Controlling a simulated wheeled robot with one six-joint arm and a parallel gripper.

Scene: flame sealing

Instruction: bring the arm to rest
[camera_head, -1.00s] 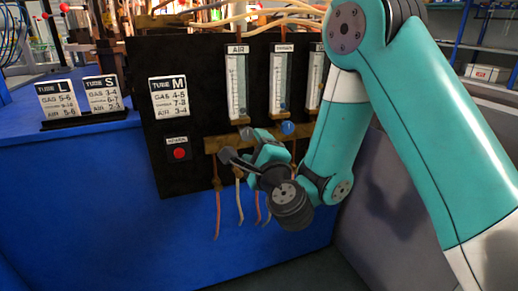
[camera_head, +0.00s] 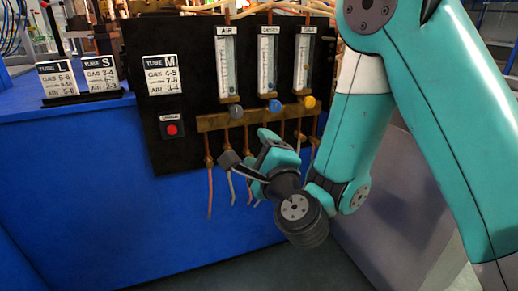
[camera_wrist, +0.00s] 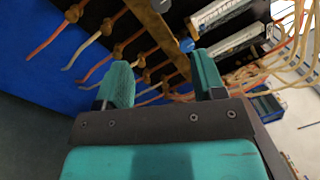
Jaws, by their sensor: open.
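My teal arm hangs folded at the right of the head view, in front of the black panel (camera_head: 190,110). My gripper (camera_head: 232,172) is low in front of the panel's lower edge and the hanging hoses. In the wrist view my gripper (camera_wrist: 165,82) shows two teal fingers standing apart with nothing between them. Beyond the fingers are the brass rail (camera_wrist: 165,35), a blue knob (camera_wrist: 187,45) and several hoses. I cannot tell how close the fingers are to the hoses.
The panel carries three flowmeters, with a grey knob (camera_head: 235,111), a blue knob and a yellow knob (camera_head: 309,102), plus a red button (camera_head: 172,130). Tube cards (camera_head: 64,80) stand on the blue bench (camera_head: 80,160) at left. Floor is free below.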

